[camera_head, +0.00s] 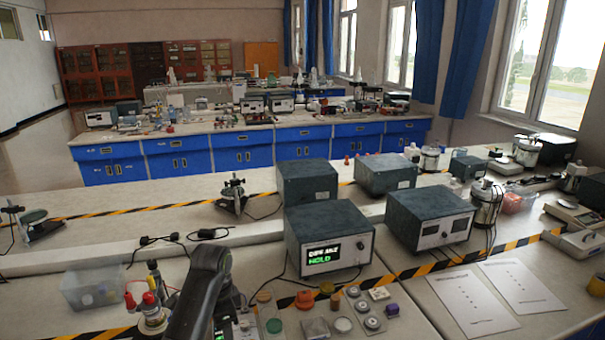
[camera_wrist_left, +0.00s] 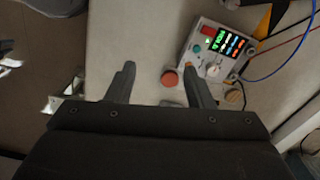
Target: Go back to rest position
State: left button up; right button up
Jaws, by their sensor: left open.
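My left gripper (camera_wrist_left: 159,72) shows in the left wrist view with its two dark fingers spread apart and nothing between them that I can see held. A red round knob or cap (camera_wrist_left: 170,78) lies on the pale bench top below, in line with the gap near the right finger. In the head view a dark link of my arm rises from the bottom edge, left of centre; its fingers are hidden there. My right gripper is in neither view.
A small instrument with a lit screen (camera_wrist_left: 232,43) sits beyond the right finger, with blue and red wires. In the head view, a box reading HOLD (camera_head: 329,240), a clear plastic bin (camera_head: 92,287) and several small parts stand near the arm. Paper sheets (camera_head: 470,303) lie right.

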pick_arm(q)
jog(key=s+a+f+n+t, duration=0.1)
jog(key=s+a+f+n, duration=0.25)
jog(key=s+f, duration=0.35)
jog(key=s+a+f+n+t, duration=0.1)
jog(key=s+a+f+n, duration=0.25)
jog(key=s, duration=0.55)
jog(key=s+a+r+n+t+y, duration=0.1)
jog(key=s+a+r+n, duration=0.15)
jog(key=s, duration=0.75)
jog(key=s+a+r+n+t+y, duration=0.1)
jog(key=s+a+n, duration=0.2)
jog(key=s, duration=0.7)
notch_tip(320, 180, down, 29)
jog(key=a+g+b, duration=0.2)
jog(key=b, duration=0.3)
jog(key=s+d+f+b, duration=0.1)
jog(key=s+f, duration=0.6)
jog(key=f, duration=0.3)
jog(key=s+f+g+h+b, duration=0.1)
jog(key=s+f+b, duration=0.1)
jog(key=s+f, duration=0.6)
notch_tip(320, 180, down, 2)
jog(key=shift+d+f, duration=0.1)
jog(key=shift+d, duration=0.3)
